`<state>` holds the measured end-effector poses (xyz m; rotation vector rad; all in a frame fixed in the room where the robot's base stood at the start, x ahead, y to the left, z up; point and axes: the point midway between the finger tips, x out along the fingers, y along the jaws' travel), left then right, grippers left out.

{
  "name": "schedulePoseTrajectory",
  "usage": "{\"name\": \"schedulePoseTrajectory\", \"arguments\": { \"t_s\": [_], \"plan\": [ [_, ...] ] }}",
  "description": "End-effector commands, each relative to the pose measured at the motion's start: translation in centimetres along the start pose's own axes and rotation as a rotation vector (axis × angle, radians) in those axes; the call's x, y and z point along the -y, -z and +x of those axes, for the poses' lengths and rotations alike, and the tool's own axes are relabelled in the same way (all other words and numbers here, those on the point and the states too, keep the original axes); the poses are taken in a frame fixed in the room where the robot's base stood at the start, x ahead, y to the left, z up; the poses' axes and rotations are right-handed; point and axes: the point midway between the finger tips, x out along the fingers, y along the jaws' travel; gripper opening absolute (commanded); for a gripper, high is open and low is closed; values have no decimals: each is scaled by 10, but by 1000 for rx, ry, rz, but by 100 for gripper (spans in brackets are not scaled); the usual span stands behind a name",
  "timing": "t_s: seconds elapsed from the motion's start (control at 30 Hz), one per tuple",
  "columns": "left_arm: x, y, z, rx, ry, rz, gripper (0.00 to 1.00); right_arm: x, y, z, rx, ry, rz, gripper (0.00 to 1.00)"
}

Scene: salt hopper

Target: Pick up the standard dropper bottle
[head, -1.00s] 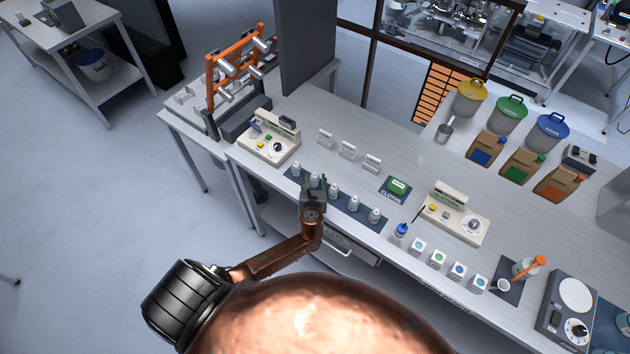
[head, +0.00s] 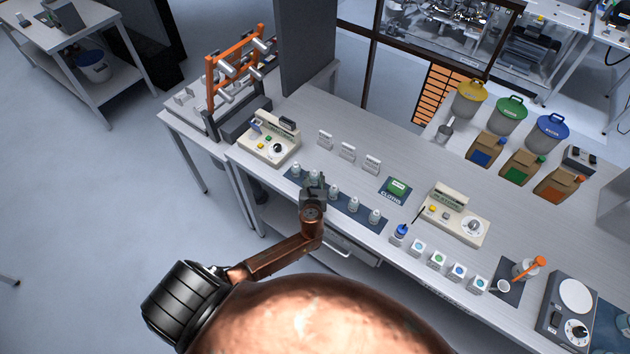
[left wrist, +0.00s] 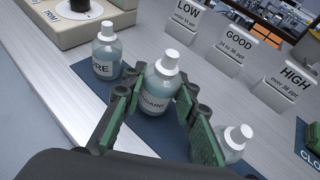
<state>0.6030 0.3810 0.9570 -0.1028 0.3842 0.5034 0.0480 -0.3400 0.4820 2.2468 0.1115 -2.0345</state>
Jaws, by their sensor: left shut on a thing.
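The standard dropper bottle (left wrist: 156,88) is a small clear bottle with a white cap and a label whose letters are partly hidden. It stands upright between the green-padded fingers of my left gripper (left wrist: 155,110), which is shut on it. In the head view, my left gripper (head: 314,188) is over the row of dropper bottles, and the bottle's white cap (head: 314,175) shows just beyond the fingers. A bottle lettered "RE" (left wrist: 106,52) stands to its left in the left wrist view, and another bottle (left wrist: 233,143) is close to the right finger. My right gripper is not in view.
The bottles stand on a dark blue mat (head: 349,209). Behind them are the LOW, GOOD and HIGH cards (head: 347,150). A beige meter (head: 268,144) stands at the left, another (head: 453,213) at the right, with a green cloth pack (head: 397,187) between. Bench behind the cards is clear.

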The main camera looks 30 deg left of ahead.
Motion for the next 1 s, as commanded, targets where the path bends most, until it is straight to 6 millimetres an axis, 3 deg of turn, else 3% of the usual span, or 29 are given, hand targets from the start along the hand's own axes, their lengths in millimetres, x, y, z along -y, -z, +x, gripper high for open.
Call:
{"name": "schedulePoseTrajectory", "arguments": {
  "t_s": [0.07,0.33,0.5,0.67,1.0],
  "plan": [
    [-1,-17,-7,4,2,-2,3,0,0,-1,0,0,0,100],
    [-51,-64,-52,3,2,1,3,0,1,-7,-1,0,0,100],
    [-89,-70,-74,1,-1,3,3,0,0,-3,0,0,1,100],
    [-112,-76,-88,1,-1,2,3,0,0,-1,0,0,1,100],
    [-127,-82,-97,0,0,-1,3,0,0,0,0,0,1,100]
  ]
}}
